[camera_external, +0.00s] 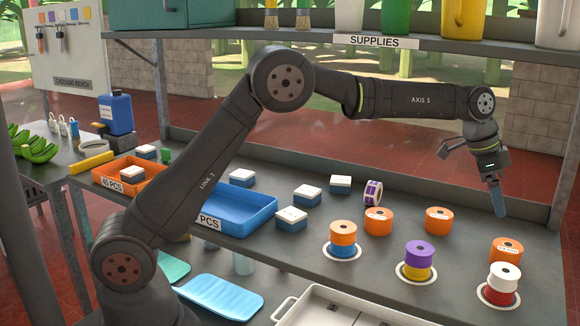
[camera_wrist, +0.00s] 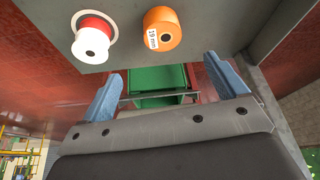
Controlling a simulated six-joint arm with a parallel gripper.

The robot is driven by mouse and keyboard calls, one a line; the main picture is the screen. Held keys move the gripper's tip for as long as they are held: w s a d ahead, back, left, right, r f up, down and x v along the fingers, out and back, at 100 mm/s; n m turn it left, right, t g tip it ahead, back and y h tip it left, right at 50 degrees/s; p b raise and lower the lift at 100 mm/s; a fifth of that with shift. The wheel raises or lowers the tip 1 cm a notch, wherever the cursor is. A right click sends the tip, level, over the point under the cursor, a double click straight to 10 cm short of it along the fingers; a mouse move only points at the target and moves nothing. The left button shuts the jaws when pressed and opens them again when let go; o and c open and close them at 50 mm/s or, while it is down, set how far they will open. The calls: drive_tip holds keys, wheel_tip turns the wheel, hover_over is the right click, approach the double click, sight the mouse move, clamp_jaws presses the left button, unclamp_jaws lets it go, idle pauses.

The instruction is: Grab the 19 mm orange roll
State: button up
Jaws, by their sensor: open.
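The 19 mm orange roll (camera_wrist: 166,30) lies at the top of the wrist view, with a white label reading 19 mm. In the external view, an orange roll (camera_external: 507,250) at the far right, behind the white-on-red stack, matches its place. My gripper (camera_external: 498,202) is above the right end of the bench, apart from that roll. In the wrist view, the blue fingers of my gripper (camera_wrist: 165,86) are spread wide with nothing held between them. The roll appears beyond the fingertips.
A white roll on a red one (camera_external: 501,285) stands close beside it. Other orange rolls (camera_external: 437,220) and a purple-on-yellow stack (camera_external: 418,260) stand further left. A shelf (camera_external: 400,42) runs above the bench. A green bin (camera_wrist: 158,88) shows beyond the bench edge.

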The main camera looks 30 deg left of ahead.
approach(507, 246)
drive_tip(key=x, duration=0.4)
drive_tip(key=shift+s+f, duration=0.1)
drive_tip(key=shift+f, duration=0.3)
drive_tip(key=shift+w+x, duration=0.1)
drive_tip(key=shift+x, duration=1.5)
drive_tip(key=shift+w+x, duration=0.15)
drive_tip(key=shift+x, duration=1.45)
drive_tip(key=shift+d+r, duration=0.15)
drive_tip(key=shift+r, duration=0.05)
drive_tip(key=c, duration=1.1)
drive_tip(key=shift+c, duration=0.2)
